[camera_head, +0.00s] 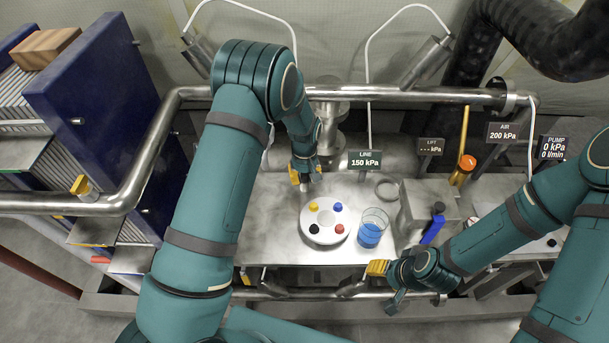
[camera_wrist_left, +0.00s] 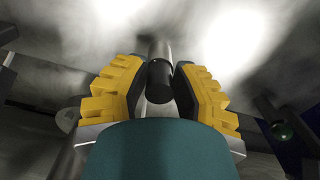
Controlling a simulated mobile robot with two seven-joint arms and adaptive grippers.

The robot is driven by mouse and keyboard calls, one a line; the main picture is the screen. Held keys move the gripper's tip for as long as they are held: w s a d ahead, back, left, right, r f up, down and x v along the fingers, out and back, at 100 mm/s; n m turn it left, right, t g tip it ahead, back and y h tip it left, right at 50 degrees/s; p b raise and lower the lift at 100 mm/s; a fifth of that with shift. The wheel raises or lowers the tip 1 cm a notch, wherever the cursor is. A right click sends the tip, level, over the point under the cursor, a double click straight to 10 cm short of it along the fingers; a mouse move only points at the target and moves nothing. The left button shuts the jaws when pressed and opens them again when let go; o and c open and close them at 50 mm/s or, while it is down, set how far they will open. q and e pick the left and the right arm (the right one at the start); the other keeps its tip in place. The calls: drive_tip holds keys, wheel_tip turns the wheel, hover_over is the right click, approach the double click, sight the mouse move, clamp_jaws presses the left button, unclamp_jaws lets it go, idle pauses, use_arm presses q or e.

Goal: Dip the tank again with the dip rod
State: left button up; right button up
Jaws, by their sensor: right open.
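My left gripper (camera_head: 304,180) hangs low over the back of the steel bench. In the left wrist view, its yellow-padded fingers (camera_wrist_left: 160,88) stand close on both sides of a metal rod with a black end (camera_wrist_left: 159,82), seemingly the dip rod, and appear shut on it. The rod's far end is not clear. A large horizontal steel cylinder (camera_head: 385,153), perhaps the tank, lies behind the bench; I cannot tell whether the rod is in it. My right gripper (camera_head: 378,268) is open and apparently empty at the bench's front edge.
On the bench are a white disc (camera_head: 318,235) with coloured knobs, a glass of blue liquid (camera_head: 369,235), a ring (camera_head: 387,190) and a steel box (camera_head: 418,203) with a blue handle. A steel rail (camera_head: 400,95) crosses behind. Bare bench lies left of the disc.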

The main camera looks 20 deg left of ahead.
use_arm(q)
drive_tip(key=o, duration=0.3)
drive_tip(key=shift+f, duration=0.15)
drive_tip(key=shift+r, duration=0.2)
wheel_tip(320, 180, up, 12)
drive_tip(key=shift+f, duration=0.15)
idle(0.5)
